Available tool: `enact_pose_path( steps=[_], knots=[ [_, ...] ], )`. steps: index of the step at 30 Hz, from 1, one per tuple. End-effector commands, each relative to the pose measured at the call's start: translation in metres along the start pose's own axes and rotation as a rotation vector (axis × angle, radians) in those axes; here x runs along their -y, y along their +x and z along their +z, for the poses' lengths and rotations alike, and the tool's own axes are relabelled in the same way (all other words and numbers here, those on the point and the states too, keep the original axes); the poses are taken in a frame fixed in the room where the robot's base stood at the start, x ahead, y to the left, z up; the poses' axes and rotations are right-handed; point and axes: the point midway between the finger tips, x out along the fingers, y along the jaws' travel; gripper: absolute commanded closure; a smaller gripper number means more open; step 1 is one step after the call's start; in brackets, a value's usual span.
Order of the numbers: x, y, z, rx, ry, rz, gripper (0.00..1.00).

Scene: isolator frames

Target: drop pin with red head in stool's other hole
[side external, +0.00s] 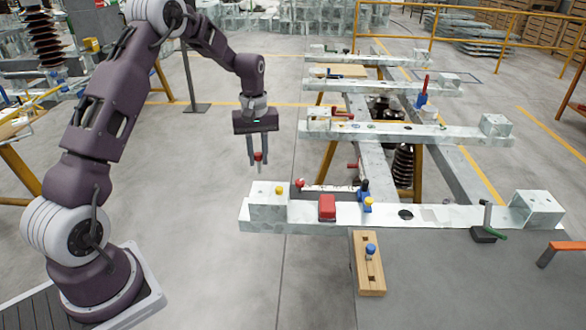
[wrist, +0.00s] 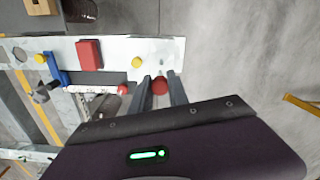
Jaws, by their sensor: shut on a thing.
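My gripper (side external: 258,160) is shut on the pin with the red head (side external: 258,157), held upright with its pale tip down. It hangs in the air left of the front metal beam's left end. In the wrist view the red head (wrist: 159,87) shows between the fingers (wrist: 162,85); its shaft is hidden. The likely stool is a small wooden block (side external: 369,279) at the front, well right of and nearer the camera than my gripper. A blue-headed pin (side external: 370,250) stands on it. A dark spot behind that pin looks like a hole. The block partly shows in the wrist view (wrist: 40,6).
The front beam (side external: 455,213) carries a yellow knob (side external: 279,190), a red block (side external: 327,208) and a blue clamp (side external: 365,191). Floor left of the beam is clear.

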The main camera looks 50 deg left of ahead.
Motion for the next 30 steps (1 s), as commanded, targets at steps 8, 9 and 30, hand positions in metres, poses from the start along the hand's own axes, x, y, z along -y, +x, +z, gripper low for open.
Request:
enact_pose_path(
  steps=[8,9,30],
  knots=[
    [0.004,0.000,-0.002,0.000,-0.005,0.000,1.00],
    [0.003,0.000,-0.002,0.000,-0.005,0.000,1.00],
    [0.003,0.057,-0.001,0.000,-0.005,-0.001,1.00]
  ],
)
